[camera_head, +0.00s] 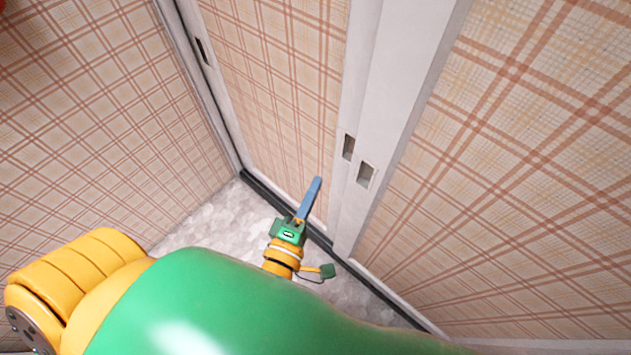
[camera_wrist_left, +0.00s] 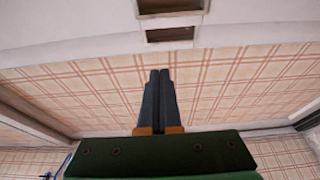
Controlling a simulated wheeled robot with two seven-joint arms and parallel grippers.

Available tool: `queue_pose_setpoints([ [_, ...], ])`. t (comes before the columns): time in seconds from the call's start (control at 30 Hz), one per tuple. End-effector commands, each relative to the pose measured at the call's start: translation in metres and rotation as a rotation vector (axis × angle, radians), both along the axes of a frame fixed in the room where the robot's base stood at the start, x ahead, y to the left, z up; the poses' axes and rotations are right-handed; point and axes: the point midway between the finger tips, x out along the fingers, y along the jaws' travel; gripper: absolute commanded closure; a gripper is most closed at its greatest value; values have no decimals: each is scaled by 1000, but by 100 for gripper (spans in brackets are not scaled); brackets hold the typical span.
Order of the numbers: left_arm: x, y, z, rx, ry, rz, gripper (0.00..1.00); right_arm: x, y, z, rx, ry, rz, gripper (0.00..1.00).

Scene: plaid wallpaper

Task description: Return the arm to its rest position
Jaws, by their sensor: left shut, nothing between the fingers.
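My left gripper (camera_head: 313,190) is in the middle of the head view, its blue fingers pointing up toward the plaid sliding doors. In the left wrist view its two dark fingers (camera_wrist_left: 160,75) lie side by side, shut with nothing between them. My left arm (camera_head: 220,305), green and yellow, fills the lower part of the head view and hides much of the floor. The gripper is in front of the door panel; I cannot tell whether it touches it. My right gripper is not in view.
Plaid sliding door panels (camera_head: 275,85) have white frames (camera_head: 385,100) with recessed pulls (camera_head: 366,174); pulls also show in the left wrist view (camera_wrist_left: 170,34). A dark track runs along the floor. A plaid wall (camera_head: 90,130) stands at left. Pale floor (camera_head: 222,215) shows between.

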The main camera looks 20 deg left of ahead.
Motion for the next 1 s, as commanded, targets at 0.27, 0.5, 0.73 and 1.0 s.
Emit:
queue_pose_setpoints([
  [0.27,-9,-14,-50,224,143,-107,100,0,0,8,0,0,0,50],
  [0.5,-124,9,-249,1073,718,-723,100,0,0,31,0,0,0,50],
  [0.73,-237,67,-304,1396,1000,-1228,100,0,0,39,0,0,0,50],
  [1.0,-251,74,-307,1421,1025,-1292,100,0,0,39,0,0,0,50],
])
